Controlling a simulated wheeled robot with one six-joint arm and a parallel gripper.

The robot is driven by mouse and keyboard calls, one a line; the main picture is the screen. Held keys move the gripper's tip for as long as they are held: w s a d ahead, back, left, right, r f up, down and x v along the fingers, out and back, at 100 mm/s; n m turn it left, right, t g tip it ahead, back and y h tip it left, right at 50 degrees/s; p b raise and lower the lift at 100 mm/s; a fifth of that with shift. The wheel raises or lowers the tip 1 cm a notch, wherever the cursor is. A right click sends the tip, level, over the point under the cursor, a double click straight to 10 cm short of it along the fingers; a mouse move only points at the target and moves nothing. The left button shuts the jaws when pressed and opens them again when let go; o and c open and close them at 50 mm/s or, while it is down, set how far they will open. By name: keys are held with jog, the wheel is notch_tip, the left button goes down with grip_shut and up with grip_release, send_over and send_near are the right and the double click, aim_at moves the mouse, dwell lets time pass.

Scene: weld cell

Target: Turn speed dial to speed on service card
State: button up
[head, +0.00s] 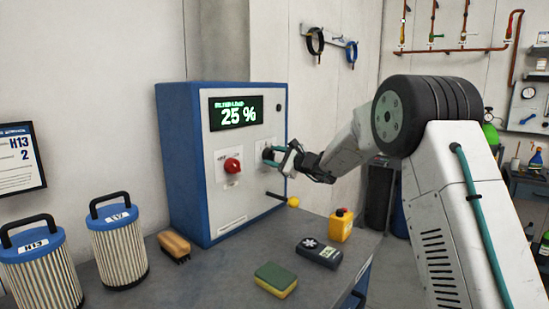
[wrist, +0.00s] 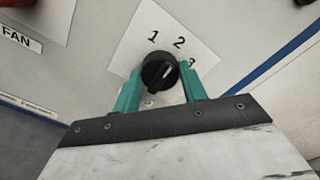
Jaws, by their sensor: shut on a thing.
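The speed dial (wrist: 154,66) is a round black knob on a white plate marked 1, 2 and 3 in the wrist view. My gripper (wrist: 160,80) has its teal fingers shut on either side of the dial. The dial's white mark slants up and right, roughly toward the 2; its exact setting is hard to tell. In the head view my gripper (head: 273,156) is at the right of the cabinet front and partly hides the dial. The service card (head: 20,157) hangs on the left wall and shows H13 and 2.
The blue and white cabinet (head: 232,212) has a display (head: 236,112) reading 25 % and a red switch (head: 232,165). A yellow-knobbed lever (head: 293,202) projects below my gripper. Filters (head: 118,245), a brush (head: 174,246), a sponge (head: 275,279) and a meter (head: 319,252) occupy the bench.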

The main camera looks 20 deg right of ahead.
jog(key=shift+f+m, duration=0.1)
jog(key=shift+m, duration=0.2)
jog(key=o, duration=1)
jog(key=shift+v, duration=3.95)
